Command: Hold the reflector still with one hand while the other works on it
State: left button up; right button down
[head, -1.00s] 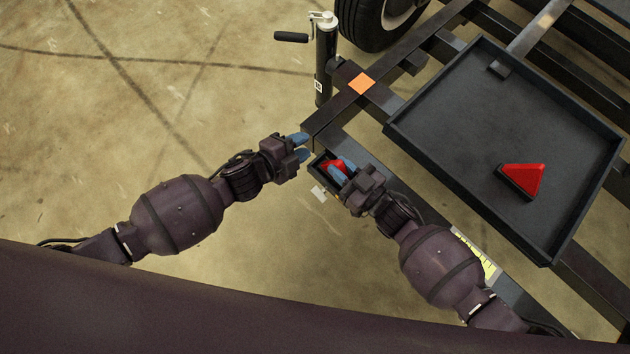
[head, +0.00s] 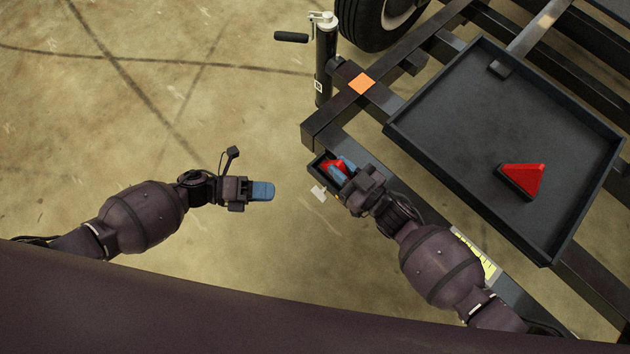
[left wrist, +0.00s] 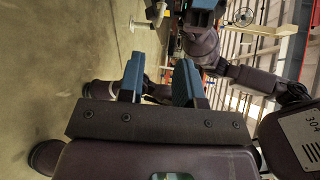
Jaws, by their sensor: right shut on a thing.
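My right gripper (head: 343,168) is shut on this reflector. My left gripper (head: 263,191) is well to the left of it, over bare floor, touching nothing. In the left wrist view the two blue fingers of my left gripper (left wrist: 158,80) stand apart with nothing between them. A second red triangular reflector (head: 523,180) on a dark base lies in the black tray (head: 420,155).
The dark metal frame (head: 325,125) carries an orange square (head: 361,84). A jack post (head: 325,60) with a crank handle (head: 291,37) stands at its corner, beside a wheel (head: 382,20). The floor at left is clear.

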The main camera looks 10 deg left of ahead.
aim_at(315, 195)
pick_arm(q)
jog(key=x, duration=1.2)
jog(key=shift+f, duration=0.1)
jog(key=shift+a, duration=0.1)
grip_shut()
